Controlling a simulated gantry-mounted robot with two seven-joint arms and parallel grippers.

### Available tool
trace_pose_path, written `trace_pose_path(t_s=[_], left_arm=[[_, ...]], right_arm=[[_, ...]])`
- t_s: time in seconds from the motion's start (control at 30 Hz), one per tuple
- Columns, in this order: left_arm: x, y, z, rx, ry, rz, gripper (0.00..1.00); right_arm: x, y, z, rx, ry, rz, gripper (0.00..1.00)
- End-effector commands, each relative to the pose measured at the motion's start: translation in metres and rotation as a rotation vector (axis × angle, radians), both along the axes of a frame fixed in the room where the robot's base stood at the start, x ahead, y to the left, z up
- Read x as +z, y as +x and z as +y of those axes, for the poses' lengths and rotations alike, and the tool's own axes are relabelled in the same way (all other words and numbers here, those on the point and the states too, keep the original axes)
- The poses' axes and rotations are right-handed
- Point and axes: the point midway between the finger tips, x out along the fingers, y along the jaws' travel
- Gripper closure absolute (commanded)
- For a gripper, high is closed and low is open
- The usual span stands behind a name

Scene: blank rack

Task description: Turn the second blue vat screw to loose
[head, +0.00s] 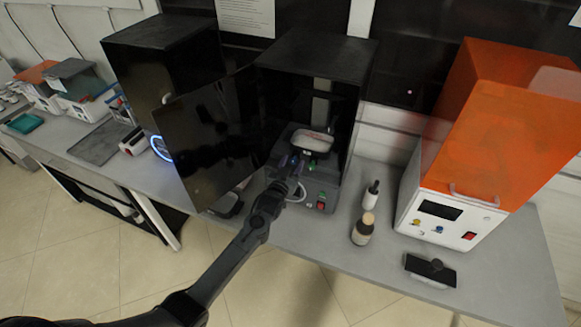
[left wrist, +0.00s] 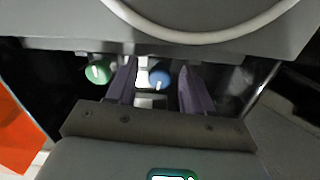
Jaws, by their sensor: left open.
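A blue vat screw (left wrist: 159,78) with a pale mark shows in the left wrist view, between the fingertips of my left gripper (left wrist: 158,84). The fingers are open, one on each side of it, with visible gaps. A green knob (left wrist: 98,72) sits outside the fingers to the left. In the head view my left gripper (head: 291,166) reaches into the open black printer (head: 322,70), at the vat area under the pale build head (head: 311,141). The arm and fingers hide the blue screw there. My right gripper is in neither view.
The printer's dark door (head: 213,135) stands open at the left of my arm. Two bottles (head: 363,228) stand right of the printer. An orange-lidded white machine (head: 487,130) and a small dark block (head: 430,269) are farther right.

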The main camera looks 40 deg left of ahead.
Motion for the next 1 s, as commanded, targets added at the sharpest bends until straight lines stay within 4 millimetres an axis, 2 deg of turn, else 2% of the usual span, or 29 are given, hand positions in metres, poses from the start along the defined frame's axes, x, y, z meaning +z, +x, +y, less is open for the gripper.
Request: trace_pose_path(t_s=[0.17,0.27,0.7,1.0], left_arm=[[-0.001,-0.009,-0.003,-0.001,0.000,0.001,0.48],[-0.001,-0.022,-0.007,-0.001,-0.001,0.002,0.48],[-0.001,-0.088,-0.028,-0.001,-0.001,0.001,0.48],[0.000,-0.103,-0.032,0.000,0.000,0.000,0.48]], right_arm=[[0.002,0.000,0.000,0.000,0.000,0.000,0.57],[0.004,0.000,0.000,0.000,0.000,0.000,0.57],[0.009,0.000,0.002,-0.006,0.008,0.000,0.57],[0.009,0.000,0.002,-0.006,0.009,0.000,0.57]])
